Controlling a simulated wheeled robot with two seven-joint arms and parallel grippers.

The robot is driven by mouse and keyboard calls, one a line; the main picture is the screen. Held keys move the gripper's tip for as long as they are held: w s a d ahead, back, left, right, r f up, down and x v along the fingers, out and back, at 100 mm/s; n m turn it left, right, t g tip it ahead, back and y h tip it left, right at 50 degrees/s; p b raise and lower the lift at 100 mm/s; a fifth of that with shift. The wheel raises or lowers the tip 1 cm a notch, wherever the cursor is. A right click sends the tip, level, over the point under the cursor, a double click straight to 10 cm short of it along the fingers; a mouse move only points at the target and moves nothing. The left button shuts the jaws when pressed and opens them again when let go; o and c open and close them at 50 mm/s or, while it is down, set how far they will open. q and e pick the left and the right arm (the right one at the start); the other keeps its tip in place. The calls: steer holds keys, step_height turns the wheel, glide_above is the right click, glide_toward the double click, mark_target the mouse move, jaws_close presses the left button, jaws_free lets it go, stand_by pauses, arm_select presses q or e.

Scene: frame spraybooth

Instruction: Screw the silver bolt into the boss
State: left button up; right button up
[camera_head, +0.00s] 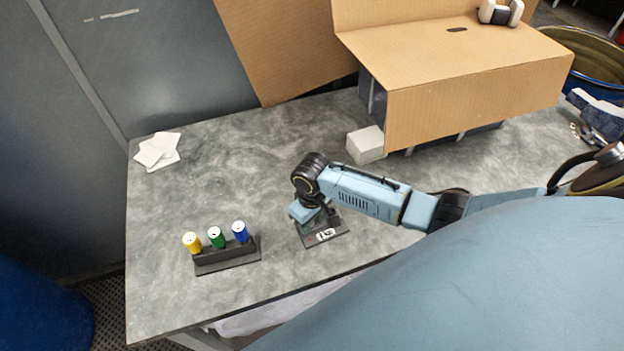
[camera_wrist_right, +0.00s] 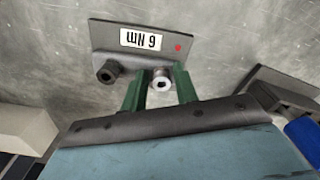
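The dark plate (camera_head: 331,236) lies on the grey table; its white label reads 6 Nm in the right wrist view. In that view the silver bolt (camera_wrist_right: 161,84), with a socket in its head, is between the green fingers of my right gripper (camera_wrist_right: 160,80). The fingers are close on both sides; whether they touch it is unclear. A dark round socketed piece (camera_wrist_right: 106,73) stands left of it on the same plate (camera_wrist_right: 190,60). The silver bolt's lower end and the boss are not clearly visible. My right gripper (camera_head: 308,214) is over the plate. My left gripper is not in view.
A dark rack (camera_head: 228,260) holds yellow (camera_head: 192,243), green (camera_head: 216,238) and blue (camera_head: 240,232) capped pieces to the left. A white block (camera_head: 366,145) and cardboard box (camera_head: 470,95) are behind. White cards (camera_head: 157,151) lie at the back left. Table between is clear.

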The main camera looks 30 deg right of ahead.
steer(key=n, duration=0.6)
steer(key=shift+w+d+n, duration=0.2)
steer(key=shift+d+n, duration=0.05)
steer(key=shift+n, duration=0.15)
steer(key=n, duration=0.7)
steer(key=shift+w, duration=0.2)
steer(key=n, duration=0.6)
steer(key=shift+w+b, duration=0.2)
steer(key=shift+b, duration=0.2)
steer(key=n, duration=0.3)
steer(key=n+b, duration=0.1)
steer(key=n, duration=0.3)
steer(key=shift+w+a, duration=0.1)
steer(key=shift+a, duration=0.1)
steer(key=shift+c, duration=0.4)
